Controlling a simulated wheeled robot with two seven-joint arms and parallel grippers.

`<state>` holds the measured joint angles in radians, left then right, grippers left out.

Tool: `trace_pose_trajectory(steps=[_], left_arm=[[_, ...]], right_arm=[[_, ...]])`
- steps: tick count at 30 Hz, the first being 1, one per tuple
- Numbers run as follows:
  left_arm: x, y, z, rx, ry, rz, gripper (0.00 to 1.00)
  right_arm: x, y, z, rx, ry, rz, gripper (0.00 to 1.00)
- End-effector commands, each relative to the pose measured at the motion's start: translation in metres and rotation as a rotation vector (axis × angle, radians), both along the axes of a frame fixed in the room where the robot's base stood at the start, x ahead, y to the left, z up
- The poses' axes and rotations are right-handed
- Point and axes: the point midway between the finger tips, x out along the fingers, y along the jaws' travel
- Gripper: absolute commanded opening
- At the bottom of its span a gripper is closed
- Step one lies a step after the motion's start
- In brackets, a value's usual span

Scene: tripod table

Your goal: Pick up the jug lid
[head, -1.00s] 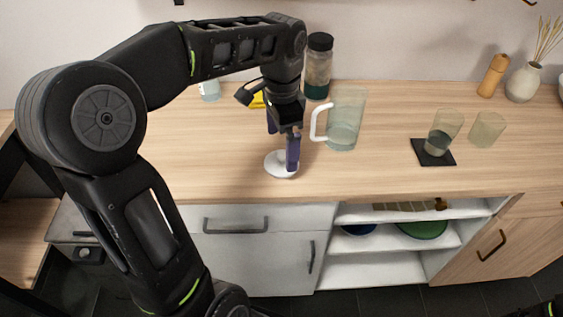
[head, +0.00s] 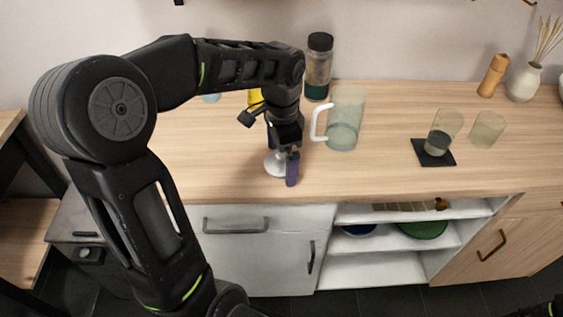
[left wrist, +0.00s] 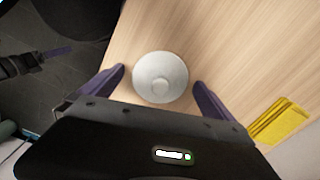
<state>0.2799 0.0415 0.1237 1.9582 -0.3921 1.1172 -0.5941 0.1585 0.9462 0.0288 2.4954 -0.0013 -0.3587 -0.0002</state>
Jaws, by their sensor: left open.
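The jug lid (head: 271,166) is a white disc with a small round knob, lying on the wooden counter near its front edge. In the left wrist view the whole lid (left wrist: 160,77) shows, knob up, between my purple fingers. My left gripper (head: 282,161) is open, one finger on each side of the lid, with gaps to both fingers. In the head view it hides part of the lid. I cannot tell its exact height above the counter. The clear jug (head: 343,127) with a white handle stands to the right of the gripper.
A dark-capped bottle (head: 318,66) stands behind the jug. A yellow item (head: 255,97) lies behind my left gripper. A glass (head: 437,145) on a black coaster (head: 447,159) and another glass (head: 487,129) stand to the right. The counter front right of the jug is clear.

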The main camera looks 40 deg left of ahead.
Motion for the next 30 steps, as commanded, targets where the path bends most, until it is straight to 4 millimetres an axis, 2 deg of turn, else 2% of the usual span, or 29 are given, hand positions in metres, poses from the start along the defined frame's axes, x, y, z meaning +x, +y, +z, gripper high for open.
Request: trace_pose_trajectory(steps=[5,27,30], left_arm=[[0.0000,0.0000,0.0002,0.000,0.000,0.000,0.98],[0.0000,0.0000,0.0002,0.000,0.000,0.000,0.38],[0.0001,-0.0001,0.0002,0.000,0.000,0.000,0.36]], right_arm=[[0.0000,0.0000,0.0000,0.000,0.000,0.000,0.95],[0.0000,0.0000,0.0000,0.000,0.000,0.000,0.95],[0.0000,0.0000,0.0000,0.000,0.000,0.000,0.95]])
